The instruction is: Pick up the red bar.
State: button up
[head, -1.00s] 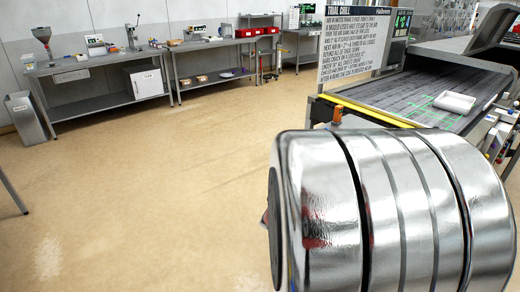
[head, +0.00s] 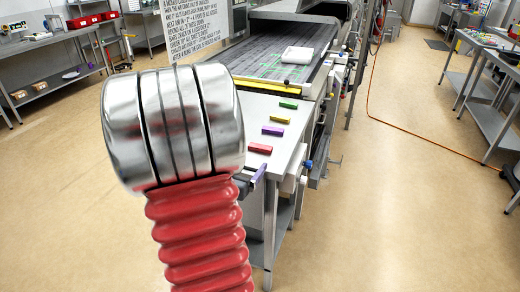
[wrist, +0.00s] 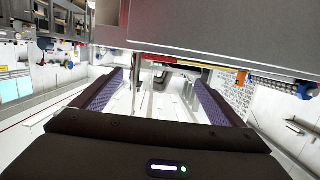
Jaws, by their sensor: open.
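The red bar (head: 260,148) lies flat on the light grey end table in front of the conveyor, nearest the front of a row of coloured bars. Purple (head: 272,131), yellow (head: 280,119) and green (head: 288,105) bars lie behind it, spaced apart. My arm's chrome wrist and red bellows stand just left of the red bar. My gripper is mostly hidden behind them in the head view. In the wrist view my gripper (wrist: 158,88) is open, its two purple-padded fingers wide apart with nothing held between them. I cannot make out the red bar in that view.
The conveyor (head: 262,62) runs back from the end table, with a white tray (head: 290,56) on it. A grey panel (wrist: 230,35) fills the top of the wrist view, close to the fingers. Workbenches stand left and right; open floor lies to the right, crossed by an orange cable (head: 372,90).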

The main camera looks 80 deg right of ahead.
send_near(259, 147)
jog(key=x, duration=0.2)
jog(key=shift+d+f, duration=0.1)
jog(key=shift+d, duration=0.2)
jog(key=shift+x, duration=2.65)
jog(key=shift+s, duration=0.1)
jog(key=shift+a, duration=0.1)
jog(key=shift+c, duration=0.3)
jog(key=c, duration=1.1)
notch_tip(259, 147, up, 10)
